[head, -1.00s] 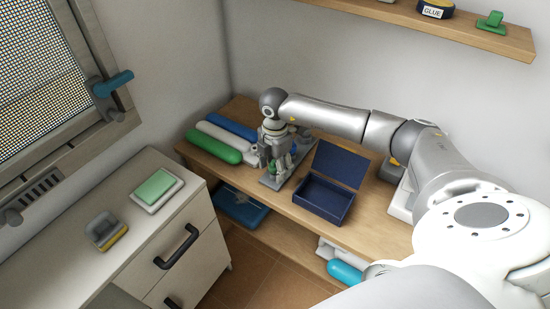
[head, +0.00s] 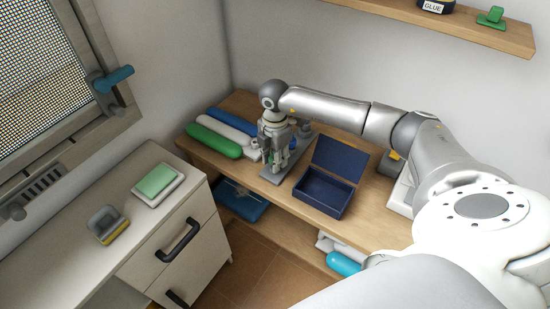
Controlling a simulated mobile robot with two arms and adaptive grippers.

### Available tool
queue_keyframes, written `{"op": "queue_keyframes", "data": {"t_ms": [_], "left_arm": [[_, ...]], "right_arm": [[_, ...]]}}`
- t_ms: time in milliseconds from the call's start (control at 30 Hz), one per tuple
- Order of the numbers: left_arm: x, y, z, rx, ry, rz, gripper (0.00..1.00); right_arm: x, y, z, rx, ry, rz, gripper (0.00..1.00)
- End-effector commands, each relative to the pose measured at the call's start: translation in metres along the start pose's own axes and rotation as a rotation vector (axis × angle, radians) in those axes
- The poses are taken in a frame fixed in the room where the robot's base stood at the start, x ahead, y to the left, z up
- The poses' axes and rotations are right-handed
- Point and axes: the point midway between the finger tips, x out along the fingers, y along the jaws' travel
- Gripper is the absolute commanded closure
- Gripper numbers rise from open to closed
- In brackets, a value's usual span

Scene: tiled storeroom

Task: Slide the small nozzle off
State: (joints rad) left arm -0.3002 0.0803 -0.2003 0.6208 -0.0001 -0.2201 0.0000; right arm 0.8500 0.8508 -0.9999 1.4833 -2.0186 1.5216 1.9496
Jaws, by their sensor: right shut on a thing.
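My right gripper (head: 280,163) is at a small grey stand with a flat base plate (head: 270,179) on the wooden bench. Its fingers point down and are shut on a small piece, which I take to be the small nozzle; the fingers mostly hide it. A bit of blue (head: 292,143) and a bit of green show among the fingers and the stand. I cannot tell whether the piece is still around its post or clear of it. My left gripper is not in view.
An open dark blue box (head: 319,196) stands just right of the stand. Green (head: 213,140), white and blue rolls lie to its left on the bench (head: 255,105). A shelf hangs above.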

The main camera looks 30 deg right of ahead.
Motion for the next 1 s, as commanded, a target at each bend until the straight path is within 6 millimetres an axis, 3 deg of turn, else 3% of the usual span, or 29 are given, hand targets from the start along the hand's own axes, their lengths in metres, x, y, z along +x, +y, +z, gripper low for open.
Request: {"op": "queue_keyframes", "data": {"t_ms": [533, 1000], "left_arm": [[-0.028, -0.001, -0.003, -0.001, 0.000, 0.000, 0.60], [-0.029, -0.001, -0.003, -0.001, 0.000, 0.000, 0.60]], "right_arm": [[-0.036, 0.000, 0.000, 0.000, 0.000, 0.001, 0.95], [-0.037, 0.000, 0.000, 0.000, 0.000, 0.000, 0.95]]}}
